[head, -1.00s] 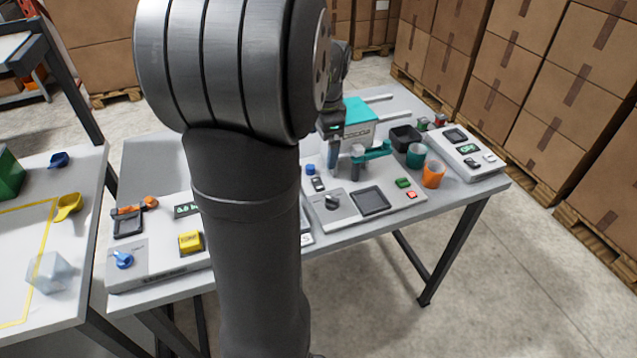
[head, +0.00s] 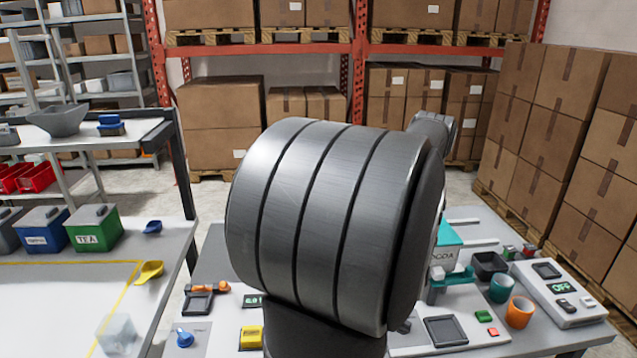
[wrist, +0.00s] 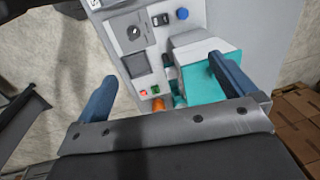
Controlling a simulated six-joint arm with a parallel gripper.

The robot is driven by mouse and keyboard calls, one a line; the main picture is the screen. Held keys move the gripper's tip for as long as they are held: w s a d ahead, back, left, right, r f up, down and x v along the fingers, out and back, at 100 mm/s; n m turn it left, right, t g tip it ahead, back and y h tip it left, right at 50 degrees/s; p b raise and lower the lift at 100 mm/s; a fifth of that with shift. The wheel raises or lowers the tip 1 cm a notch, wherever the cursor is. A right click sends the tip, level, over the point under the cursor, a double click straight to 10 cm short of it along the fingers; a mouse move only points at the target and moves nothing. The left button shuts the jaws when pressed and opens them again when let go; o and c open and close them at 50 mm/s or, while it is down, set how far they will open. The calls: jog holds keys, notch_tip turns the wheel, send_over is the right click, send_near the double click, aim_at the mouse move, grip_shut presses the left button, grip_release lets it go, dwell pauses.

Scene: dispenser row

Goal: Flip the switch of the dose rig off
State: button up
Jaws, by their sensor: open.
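The cocoa unit stands on the table with a teal dispenser (head: 448,234) and a flat control panel (wrist: 113,34). In the wrist view the panel carries a round knob (wrist: 134,32), a small dark switch (wrist: 163,18), a blue button (wrist: 182,14), a dark pad (wrist: 138,64) and small green and red buttons. I cannot tell the switch's position. A second unit at the right has an OFF display (head: 562,288) and a dark switch (head: 566,305). No label shows which is the dose rig. My gripper (wrist: 160,67) is open and empty above the cocoa unit; my arm hides it in the head view.
A teal cup (head: 499,288), an orange cup (head: 519,313) and a black bin (head: 489,265) stand between the units. A left unit has a yellow block (head: 251,337) and a blue knob (head: 184,338). Stacked cartons (head: 556,130) stand at the right. My arm blocks the middle.

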jog(key=c, duration=1.1)
jog(key=shift+w+a+f+n, duration=0.25)
jog(key=shift+w+f+n, duration=0.15)
jog(key=shift+n, duration=0.3)
jog(key=c, duration=0.7)
jog(key=w+f+n, duration=0.1)
jog(key=n, duration=0.1)
jog(key=w+a+f+n, duration=0.1)
jog(key=n, duration=0.3)
jog(key=shift+w+a+f, duration=0.35)
jog(key=shift+w+f, duration=0.05)
grip_shut()
jog(key=f+n, duration=0.1)
jog(key=n, duration=0.8)
jog(key=d+f+n, duration=0.1)
jog(key=f+n, duration=0.1)
jog(key=n, duration=0.8)
jog(key=s+d+f+n, duration=0.1)
jog(key=f+n, duration=0.1)
jog(key=n, duration=0.7)
jog(key=shift+d+f+n, duration=0.1)
jog(key=shift+n, duration=0.2)
